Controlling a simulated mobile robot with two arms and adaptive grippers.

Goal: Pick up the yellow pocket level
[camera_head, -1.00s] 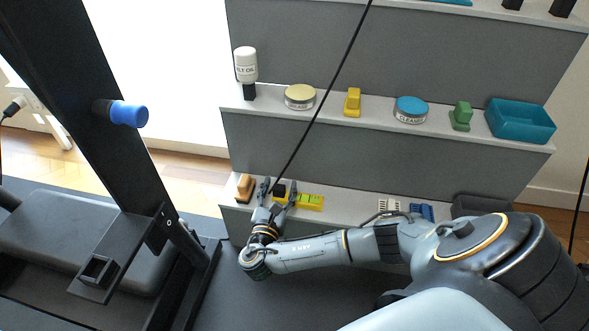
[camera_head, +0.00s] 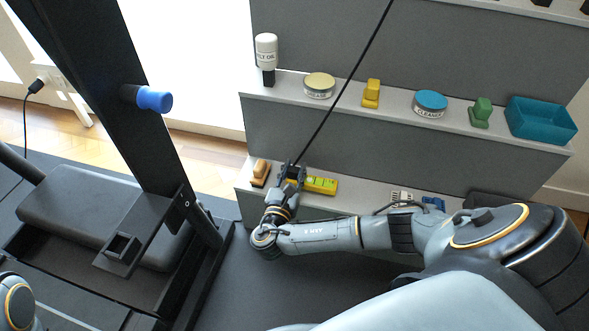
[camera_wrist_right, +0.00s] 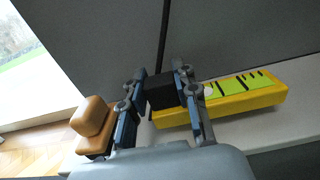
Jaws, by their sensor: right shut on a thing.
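The yellow pocket level (camera_head: 321,186), with bright green panels and black marks, lies on the lowest shelf. It also shows in the right wrist view (camera_wrist_right: 238,97). My right gripper (camera_head: 293,166) is at the level's left end. Its fingers (camera_wrist_right: 164,76) are shut on a black block (camera_wrist_right: 161,91), which also shows between them in the head view (camera_head: 292,173). The block overlaps the level's left end in the picture; I cannot tell whether the two are joined. My left gripper is out of view.
A thin black line (camera_head: 345,88) runs from near the block to the upper right. White (camera_head: 402,197) and blue (camera_head: 433,203) items lie farther right on the shelf. A treadmill-like frame (camera_head: 150,150) stands left.

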